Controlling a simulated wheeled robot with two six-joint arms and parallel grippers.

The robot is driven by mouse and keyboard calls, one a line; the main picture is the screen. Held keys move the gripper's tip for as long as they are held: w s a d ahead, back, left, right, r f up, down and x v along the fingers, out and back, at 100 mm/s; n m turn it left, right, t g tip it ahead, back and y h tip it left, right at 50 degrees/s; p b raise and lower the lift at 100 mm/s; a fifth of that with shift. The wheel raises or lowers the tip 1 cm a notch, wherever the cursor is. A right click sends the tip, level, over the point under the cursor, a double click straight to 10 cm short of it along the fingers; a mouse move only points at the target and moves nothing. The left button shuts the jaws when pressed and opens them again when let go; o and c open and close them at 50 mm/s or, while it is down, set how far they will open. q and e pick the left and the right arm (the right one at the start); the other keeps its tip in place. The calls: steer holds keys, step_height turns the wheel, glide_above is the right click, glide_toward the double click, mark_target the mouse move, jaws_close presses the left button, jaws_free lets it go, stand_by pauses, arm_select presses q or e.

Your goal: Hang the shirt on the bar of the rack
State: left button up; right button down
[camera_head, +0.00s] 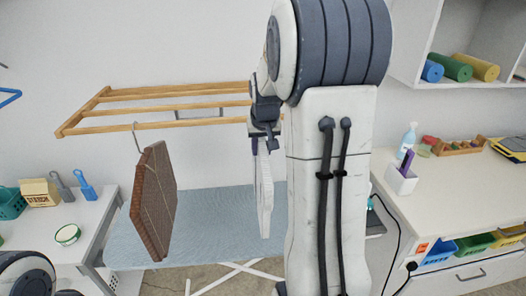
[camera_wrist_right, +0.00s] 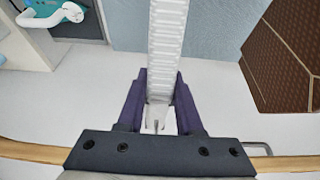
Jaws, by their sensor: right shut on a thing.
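A white ribbed shirt (camera_head: 264,195) hangs upright and edge-on below my right gripper (camera_head: 264,140). In the right wrist view, my right gripper (camera_wrist_right: 158,105) has its dark purple fingers closed around the top of the white shirt (camera_wrist_right: 168,40). The wooden rack (camera_head: 155,125) is fixed to the wall, with several bars. Its front bar (camera_wrist_right: 270,165) also crosses the bottom of the wrist view, behind the gripper. My right arm hides the rack's right end, and whether the white shirt's hook touches the bar cannot be seen. My left gripper is out of view.
A brown checked garment (camera_head: 154,200) hangs by a hook from the front bar, left of the white shirt, with a gap between. A blue ironing board (camera_head: 200,215) lies below. A left table (camera_head: 85,225) and a right counter (camera_head: 450,180) flank it.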

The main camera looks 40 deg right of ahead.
steer(key=shift+f+b, duration=1.35)
steer(key=shift+f, duration=0.65)
steer(key=shift+c, duration=2.4)
jaws_free()
steer(key=shift+s, duration=0.1)
steer(key=b+v, duration=0.1)
steer(key=v, duration=0.9)
steer(key=shift+r+b, duration=0.25)
steer(key=shift+b, duration=0.15)
steer(key=s+a+f+n+g+y, duration=0.1)
steer(key=s+a+f+n, duration=0.15)
steer(key=a, duration=0.85)
steer(key=s+a+f+n+y, duration=0.2)
steer(key=a+f+n, duration=0.2)
steer(key=a, duration=0.8)
steer(key=s+a+f+n+g, duration=0.1)
steer(key=s+a+f+n, duration=0.2)
steer(key=s+a, duration=0.2)
steer(key=s+a+f+n+g, duration=0.2)
steer(key=s+a+f+n, duration=0.2)
steer(key=s, duration=0.7)
steer(key=shift+s+a+f, duration=0.2)
steer(key=shift+s+a, duration=0.05)
steer(key=shift+a, duration=0.7)
